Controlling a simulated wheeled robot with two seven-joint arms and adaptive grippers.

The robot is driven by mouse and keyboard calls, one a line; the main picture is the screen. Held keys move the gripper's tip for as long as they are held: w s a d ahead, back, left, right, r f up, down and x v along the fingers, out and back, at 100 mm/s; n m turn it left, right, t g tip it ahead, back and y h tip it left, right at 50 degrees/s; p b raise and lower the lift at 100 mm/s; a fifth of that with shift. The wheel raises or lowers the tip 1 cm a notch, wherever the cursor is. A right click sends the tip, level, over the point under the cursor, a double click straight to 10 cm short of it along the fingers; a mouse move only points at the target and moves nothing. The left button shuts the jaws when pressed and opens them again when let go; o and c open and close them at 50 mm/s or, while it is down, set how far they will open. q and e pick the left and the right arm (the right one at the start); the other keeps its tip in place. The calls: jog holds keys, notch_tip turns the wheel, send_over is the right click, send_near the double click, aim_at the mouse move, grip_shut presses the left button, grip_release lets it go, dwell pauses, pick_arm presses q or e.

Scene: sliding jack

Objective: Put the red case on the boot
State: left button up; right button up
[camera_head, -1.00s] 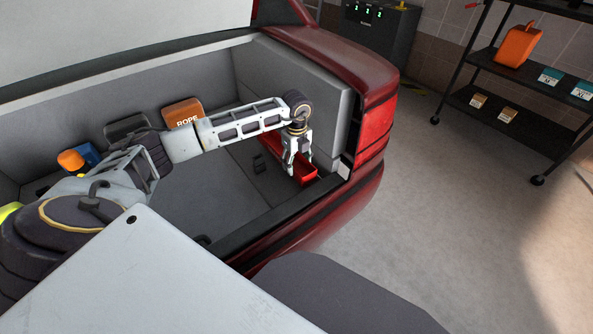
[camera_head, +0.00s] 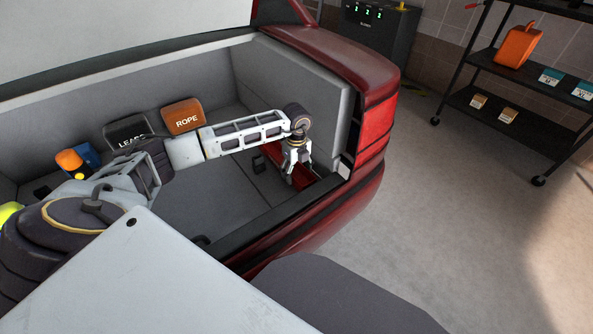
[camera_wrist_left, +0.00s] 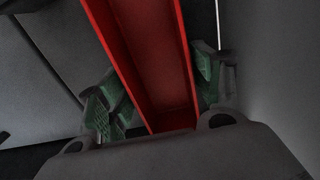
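The red case (camera_head: 304,180) is long, narrow and open-topped. It lies low inside the boot (camera_head: 190,212), near the right wall. In the left wrist view the red case (camera_wrist_left: 158,70) runs up between the two fingers. My left gripper (camera_head: 297,166) points down over the case. In the wrist view the green pads of my left gripper (camera_wrist_left: 160,95) stand wide apart, one on each side of the case and very close to its walls. I cannot tell whether they touch it. The far end of the case is outside the wrist view. My right gripper is not in view.
An orange ROPE bag (camera_head: 182,117) and a black LEADS bag (camera_head: 127,133) stand at the boot's back wall. A blue and orange item (camera_head: 78,160) is at the left. The red car's rear edge (camera_head: 330,205) borders the boot. A black shelf (camera_head: 530,75) stands right, beyond clear floor.

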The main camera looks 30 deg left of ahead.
pick_arm(q)
jog(key=shift+o, duration=0.5)
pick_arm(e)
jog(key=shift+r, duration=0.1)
pick_arm(q)
jog(key=shift+r, duration=0.75)
notch_tip(320, 180, up, 11)
jog(key=p, duration=0.2)
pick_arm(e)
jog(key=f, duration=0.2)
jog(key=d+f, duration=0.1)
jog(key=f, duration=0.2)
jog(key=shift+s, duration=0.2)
pick_arm(q)
jog(key=shift+f, duration=0.15)
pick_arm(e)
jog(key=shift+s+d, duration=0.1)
